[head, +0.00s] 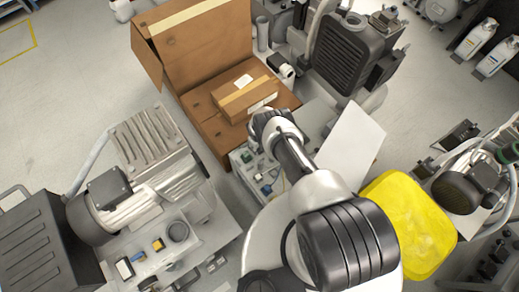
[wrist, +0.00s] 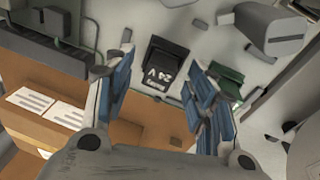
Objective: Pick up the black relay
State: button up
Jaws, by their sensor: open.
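In the wrist view, the black relay (wrist: 165,64) is a small dark block with white markings on its face. It lies on a pale surface and shows between the two blue-padded fingers of my gripper (wrist: 163,72). The gripper is open, with nothing between its pads that I can see held. How far the fingertips are from the relay is hard to tell. In the head view, my gripper (head: 262,133) is at the end of the arm, above the tray area beside the cardboard box. I cannot make out the relay there.
A green part (wrist: 226,78) lies close by the right finger. A cardboard box (head: 192,50) with a smaller taped carton (head: 243,98) stands behind the gripper. A pale tray (head: 244,166) holds several small parts. A compressor (head: 352,50) and a yellow pad (head: 408,225) are to the right.

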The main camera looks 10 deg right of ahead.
jog(key=shift+f, duration=0.35)
jog(key=shift+w+r, duration=0.1)
jog(key=shift+c, duration=0.2)
jog(key=c, duration=1.1)
